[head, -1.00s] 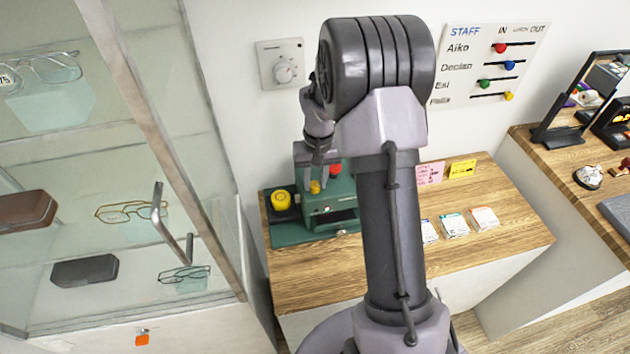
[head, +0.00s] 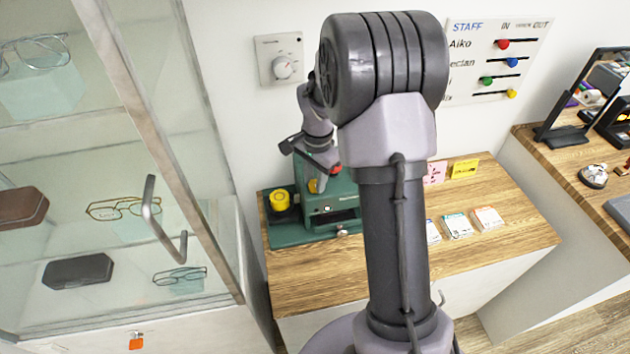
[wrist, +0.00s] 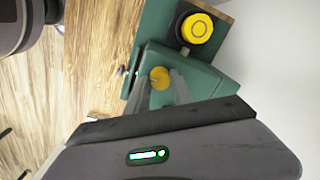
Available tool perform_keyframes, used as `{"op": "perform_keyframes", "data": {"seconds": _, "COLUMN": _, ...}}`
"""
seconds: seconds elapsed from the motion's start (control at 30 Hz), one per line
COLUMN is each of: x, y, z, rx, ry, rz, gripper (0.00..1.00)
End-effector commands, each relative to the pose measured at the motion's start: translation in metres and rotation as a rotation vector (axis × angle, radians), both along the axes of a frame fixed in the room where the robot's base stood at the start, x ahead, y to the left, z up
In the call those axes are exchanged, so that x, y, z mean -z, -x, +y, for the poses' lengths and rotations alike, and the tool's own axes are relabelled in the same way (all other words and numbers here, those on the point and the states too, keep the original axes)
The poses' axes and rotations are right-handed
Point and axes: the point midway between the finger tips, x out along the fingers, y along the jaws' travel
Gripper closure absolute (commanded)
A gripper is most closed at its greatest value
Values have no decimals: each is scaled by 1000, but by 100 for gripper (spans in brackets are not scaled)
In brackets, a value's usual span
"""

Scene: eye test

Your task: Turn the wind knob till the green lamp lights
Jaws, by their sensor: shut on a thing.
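A green machine (head: 318,222) stands on the wooden counter against the wall; it also shows in the wrist view (wrist: 192,75). A small round yellow knob (wrist: 160,77) sits on top of its box. My gripper (wrist: 162,84) reaches down from above with its two grey fingers shut on this knob. In the head view the gripper (head: 315,183) is partly hidden by my own wrist. A larger yellow button (wrist: 196,28) with a ring mark sits in a dark collar beside the box. Small spots show on the machine's front, too small to tell whether a green lamp is lit.
A glass cabinet (head: 130,110) with spectacles stands at the left, its handle (head: 162,222) sticking out. A wall dial (head: 281,64) is above the machine. Cards (head: 458,225) lie on the counter (head: 400,262) to the right. A staff board (head: 498,60) hangs behind my arm.

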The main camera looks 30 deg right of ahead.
Motion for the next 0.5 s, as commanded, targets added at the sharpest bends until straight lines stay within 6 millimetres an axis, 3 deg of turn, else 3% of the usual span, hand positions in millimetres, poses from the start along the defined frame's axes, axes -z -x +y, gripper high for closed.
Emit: {"op": "perform_keyframes", "data": {"seconds": 0.5, "x": 2, "y": 0, "z": 1, "rx": 485, "ry": 0, "rz": -2, "gripper": 100}}
